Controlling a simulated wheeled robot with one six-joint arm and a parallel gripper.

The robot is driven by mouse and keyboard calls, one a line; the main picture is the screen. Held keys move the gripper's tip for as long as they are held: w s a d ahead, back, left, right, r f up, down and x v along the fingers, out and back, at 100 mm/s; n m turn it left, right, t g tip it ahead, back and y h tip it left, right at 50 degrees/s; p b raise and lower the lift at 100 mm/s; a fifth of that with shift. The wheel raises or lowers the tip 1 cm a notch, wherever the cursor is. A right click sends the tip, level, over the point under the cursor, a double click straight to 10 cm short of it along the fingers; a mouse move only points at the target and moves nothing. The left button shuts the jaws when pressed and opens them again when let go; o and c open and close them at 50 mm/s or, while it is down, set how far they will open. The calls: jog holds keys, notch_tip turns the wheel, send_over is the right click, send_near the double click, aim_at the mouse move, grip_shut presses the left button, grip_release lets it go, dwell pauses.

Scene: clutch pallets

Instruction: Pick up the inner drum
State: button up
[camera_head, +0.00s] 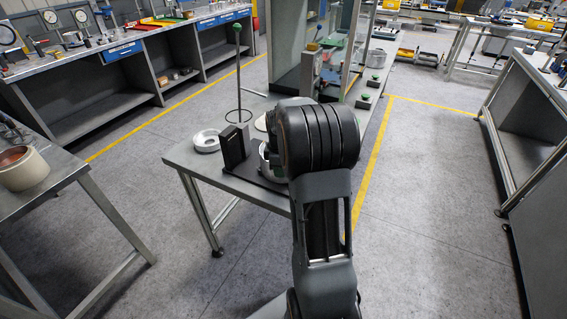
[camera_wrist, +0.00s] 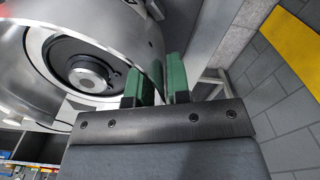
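A large metal drum fills the upper left of the wrist view (camera_wrist: 125,32). It is a bright ring with a dark inside and a round hub in the middle; I take it to be the inner drum. In the head view a pale part of it (camera_head: 265,160) shows beside my arm on the near bench. My gripper (camera_wrist: 160,82) has two green fingers close together at the drum's right edge. The drum's wall seems to run between them. I cannot tell whether they press on it. In the head view my arm hides most of the gripper and drum.
The bench (camera_head: 190,158) also carries a dark upright block (camera_head: 234,147), a light metal ring (camera_head: 206,141) and a tall thin rod (camera_head: 238,75). A copper-lined pot (camera_head: 22,175) stands on a table at the left. The floor to the right is clear.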

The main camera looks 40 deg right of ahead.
grip_shut()
dwell(0.9)
jog(key=shift+w+r, duration=0.15)
jog(key=shift+r, duration=0.1)
